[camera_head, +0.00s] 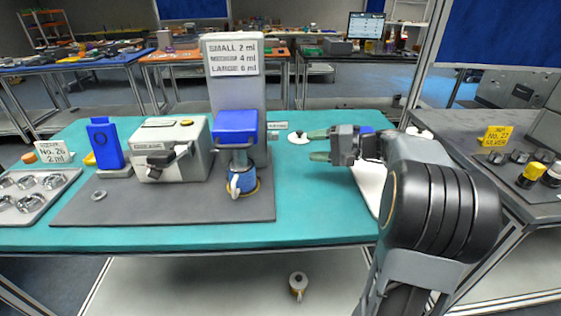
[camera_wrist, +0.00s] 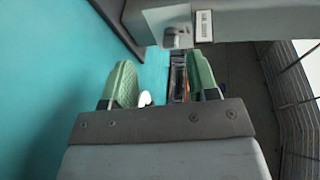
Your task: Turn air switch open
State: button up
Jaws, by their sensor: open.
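A tall grey dispensing machine (camera_head: 222,92) with a blue head (camera_head: 236,125) stands at the middle of the table. A small label (camera_head: 277,126) sticks out from its right side. In the wrist view the grey machine body (camera_wrist: 250,22) crosses the top, with a label (camera_wrist: 204,25) and a small grey switch-like part (camera_wrist: 178,38) beside it. This looks like the air switch; its setting cannot be told. My gripper (camera_head: 318,146) is open and empty, right of the machine and pointing at it. Its green fingers (camera_wrist: 164,78) are apart from the switch.
A blue cup (camera_head: 242,182) stands under the blue head. A grey machine (camera_head: 170,150) and a blue stand (camera_head: 105,145) are to its left. A white round object (camera_head: 298,138) lies near my fingers. The teal table (camera_head: 310,205) is clear in front.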

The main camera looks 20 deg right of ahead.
aim_at(273, 136)
jog(key=shift+t+y, duration=0.6)
jog(key=shift+t, duration=0.2)
jog(key=d, duration=0.1)
jog(key=w+d+f+b, duration=0.1)
jog(key=d, duration=0.1)
jog(key=shift+w+d+f, duration=0.2)
jog(key=shift+w+f, duration=0.1)
jog(key=shift+f, duration=0.1)
jog(key=shift+w+d+b, duration=0.2)
jog(key=shift+b, duration=0.15)
jog(key=shift+w+a, duration=0.2)
jog(key=shift+w, duration=0.1)
jog(key=x, duration=1.2)
jog(key=shift+w+a+r, duration=0.25)
jog(key=shift+r, duration=0.05)
jog(key=shift+c, duration=0.3)
jog(key=c, duration=0.9)
jog(key=shift+o, duration=0.2)
jog(key=shift+m, duration=0.3)
